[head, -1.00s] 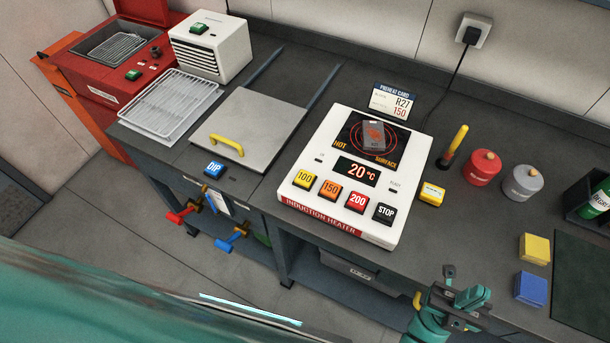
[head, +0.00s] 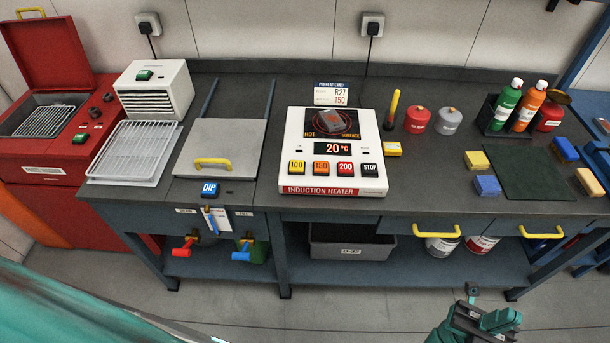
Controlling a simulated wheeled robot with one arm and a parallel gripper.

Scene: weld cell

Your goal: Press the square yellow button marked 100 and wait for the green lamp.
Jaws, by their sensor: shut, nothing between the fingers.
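The induction heater (head: 373,125) is a white box on the bench. Its square yellow button marked 100 (head: 296,168) is at the left end of a row with an orange 150, a red 200 and a black STOP. The display (head: 332,149) reads 20 °C. Two small indicators beside the display look dark; no green light shows on the heater. A small grey part (head: 331,123) lies on the hot surface. My gripper (head: 472,292) is shut and empty at the bottom right, in front of the bench and well apart from the button.
The preheat card (head: 332,94) behind the heater reads R27, 150. A small yellow block (head: 392,149) sits right of the heater. Yellow drawer handles (head: 436,231) stick out from the bench front.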

